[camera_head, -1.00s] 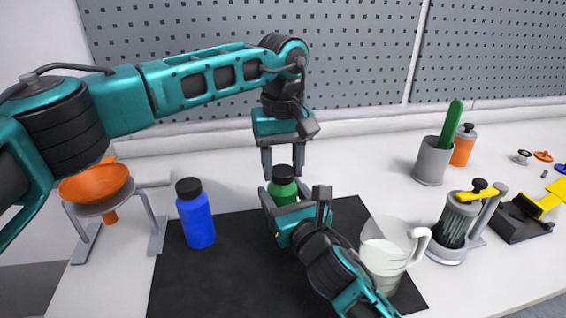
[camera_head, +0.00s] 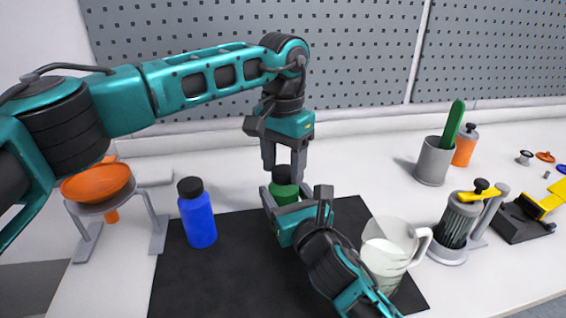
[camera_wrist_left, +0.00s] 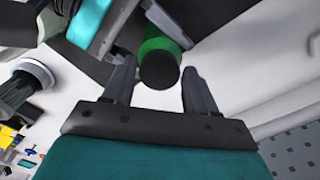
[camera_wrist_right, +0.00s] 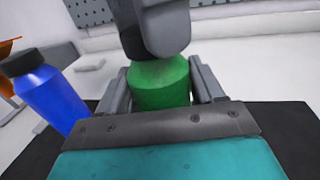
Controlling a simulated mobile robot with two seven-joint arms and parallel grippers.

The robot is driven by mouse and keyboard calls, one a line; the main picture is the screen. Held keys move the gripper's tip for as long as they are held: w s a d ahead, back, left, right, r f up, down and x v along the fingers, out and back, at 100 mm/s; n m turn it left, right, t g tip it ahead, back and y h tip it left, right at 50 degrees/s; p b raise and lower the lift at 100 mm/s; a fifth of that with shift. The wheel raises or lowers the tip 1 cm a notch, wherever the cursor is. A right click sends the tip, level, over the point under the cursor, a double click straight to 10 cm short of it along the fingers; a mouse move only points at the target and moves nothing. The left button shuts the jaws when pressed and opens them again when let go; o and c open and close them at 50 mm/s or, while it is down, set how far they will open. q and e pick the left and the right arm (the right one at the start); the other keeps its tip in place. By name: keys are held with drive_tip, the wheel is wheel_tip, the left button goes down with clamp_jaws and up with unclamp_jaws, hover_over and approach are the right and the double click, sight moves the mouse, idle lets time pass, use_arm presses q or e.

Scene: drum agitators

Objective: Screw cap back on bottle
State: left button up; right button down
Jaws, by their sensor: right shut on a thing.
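A green bottle with a black cap stands upright on a black mat (camera_head: 210,270). The green body (camera_head: 284,193) shows in the head view and in the right wrist view (camera_wrist_right: 160,85). My right gripper (camera_head: 296,208) is shut on the green bottle from the front. My left gripper (camera_head: 284,168) points down over the bottle. Its fingers are apart, one on each side of the black cap (camera_wrist_left: 158,70), with a narrow gap visible in the left wrist view. The cap sits at the bottle's top; whether its thread is engaged cannot be told.
A blue bottle (camera_head: 197,218) with a black cap stands left of the green one. A measuring jug (camera_head: 386,252) is close to my right arm. An orange funnel (camera_head: 95,185) on a stand is at the left. Several tools stand at the right.

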use_arm(q)
drive_tip(key=shift+o, duration=1.4)
drive_tip(key=shift+r, duration=2.25)
drive_tip(key=shift+c, duration=0.3)
